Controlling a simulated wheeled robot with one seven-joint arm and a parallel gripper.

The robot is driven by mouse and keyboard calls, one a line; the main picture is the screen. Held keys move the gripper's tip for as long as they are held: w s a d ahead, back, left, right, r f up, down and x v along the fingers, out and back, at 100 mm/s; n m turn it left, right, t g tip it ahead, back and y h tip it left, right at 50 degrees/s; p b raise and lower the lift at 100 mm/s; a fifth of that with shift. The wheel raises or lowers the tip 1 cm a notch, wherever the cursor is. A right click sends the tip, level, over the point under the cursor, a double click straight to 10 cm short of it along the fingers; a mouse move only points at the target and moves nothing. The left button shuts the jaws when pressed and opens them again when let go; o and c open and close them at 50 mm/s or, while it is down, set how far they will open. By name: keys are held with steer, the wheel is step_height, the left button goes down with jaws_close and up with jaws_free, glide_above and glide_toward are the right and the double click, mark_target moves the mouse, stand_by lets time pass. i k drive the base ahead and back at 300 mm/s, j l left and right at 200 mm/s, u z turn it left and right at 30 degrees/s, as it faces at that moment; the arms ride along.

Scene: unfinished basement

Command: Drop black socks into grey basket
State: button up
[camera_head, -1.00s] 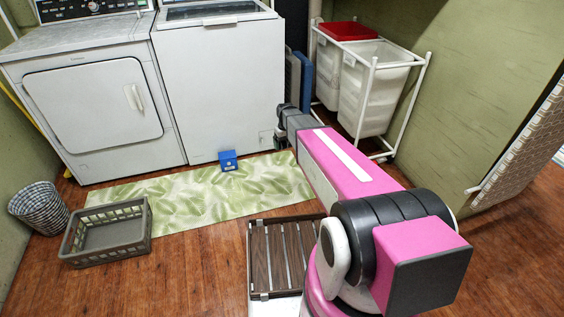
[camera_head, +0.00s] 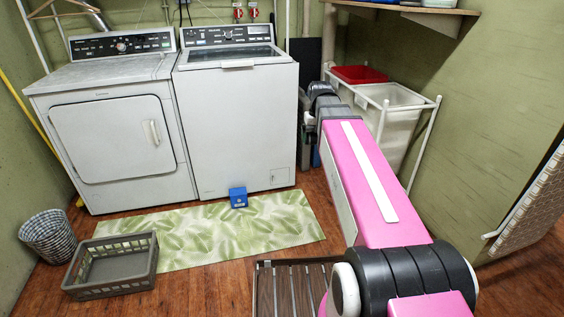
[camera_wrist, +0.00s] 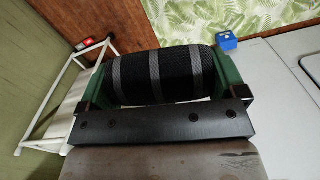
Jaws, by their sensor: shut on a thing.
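The black socks (camera_wrist: 163,75) are a rolled bundle with grey stripes, seen in the wrist view. My gripper (camera_wrist: 165,85) is shut on them, with a green finger at each end of the roll. In the head view my arm's far end reaches toward the gap right of the washer, and the socks are hidden there. The grey basket (camera_head: 76,290) is a low, rectangular slatted basket on the wooden floor at the lower left. It looks empty and stands well to the left of my gripper.
A round woven basket (camera_head: 47,240) stands behind the grey basket. A leaf-pattern mat (camera_head: 205,232) lies before the dryer (camera_head: 110,130) and washer (camera_head: 235,125), with a blue box (camera_head: 238,197) on it. A white-framed hamper rack (camera_head: 408,150) stands at the right.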

mark_target(125, 270)
steer(key=k+l+u, duration=0.1)
steer(key=u, duration=0.6)
steer(key=i+u, duration=0.1)
steer(key=u, duration=1.25)
